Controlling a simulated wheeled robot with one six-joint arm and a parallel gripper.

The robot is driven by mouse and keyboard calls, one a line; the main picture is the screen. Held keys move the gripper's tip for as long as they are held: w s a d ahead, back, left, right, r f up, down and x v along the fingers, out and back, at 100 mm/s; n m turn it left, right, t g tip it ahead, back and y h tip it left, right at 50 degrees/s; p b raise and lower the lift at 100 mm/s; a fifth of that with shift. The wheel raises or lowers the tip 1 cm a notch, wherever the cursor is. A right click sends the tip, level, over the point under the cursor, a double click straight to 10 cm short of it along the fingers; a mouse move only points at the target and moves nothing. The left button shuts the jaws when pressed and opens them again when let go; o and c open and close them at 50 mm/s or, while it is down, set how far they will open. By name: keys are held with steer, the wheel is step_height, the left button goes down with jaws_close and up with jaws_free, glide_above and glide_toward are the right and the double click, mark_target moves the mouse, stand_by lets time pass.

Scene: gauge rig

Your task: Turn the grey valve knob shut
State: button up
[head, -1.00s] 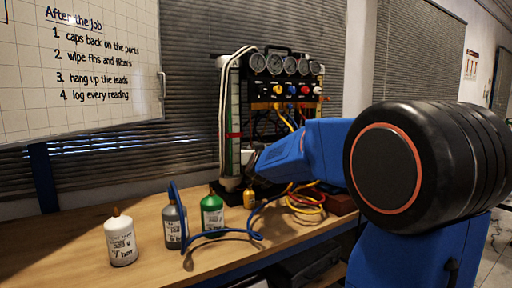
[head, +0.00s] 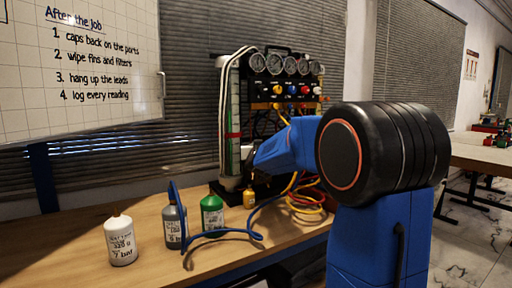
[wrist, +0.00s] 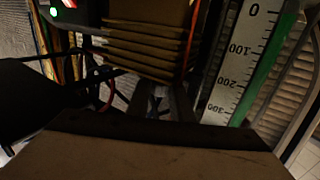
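The gauge rig (head: 285,105) stands at the back of the bench in the head view. Its panel has a row of small knobs, among them a yellow, a blue and a red one, with a pale one (head: 317,90) at the right end. I cannot tell whether any of these is the grey valve knob. My gripper (head: 250,165) is low at the rig's left side, by the graduated column, mostly hidden by my blue arm. The graduated column (wrist: 237,65) is close at the right in the wrist view. The fingers are too dark to judge, and I see no knob between them.
Yellow and red hoses (head: 305,198) lie at the rig's foot.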

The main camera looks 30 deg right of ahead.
steer(key=shift+a+m+g+h, duration=0.1)
steer(key=shift+m+g+h, duration=0.35)
steer(key=shift+h, duration=0.25)
jaws_close()
steer(key=shift+w+m+g+h, duration=0.1)
steer(key=shift+m+g+h, duration=1.35)
steer(key=shift+h, duration=0.45)
steer(key=shift+m+g+h, duration=0.9)
steer(key=shift+m+g, duration=0.1)
steer(key=o, duration=0.9)
jaws_free()
steer(key=v, duration=1.2)
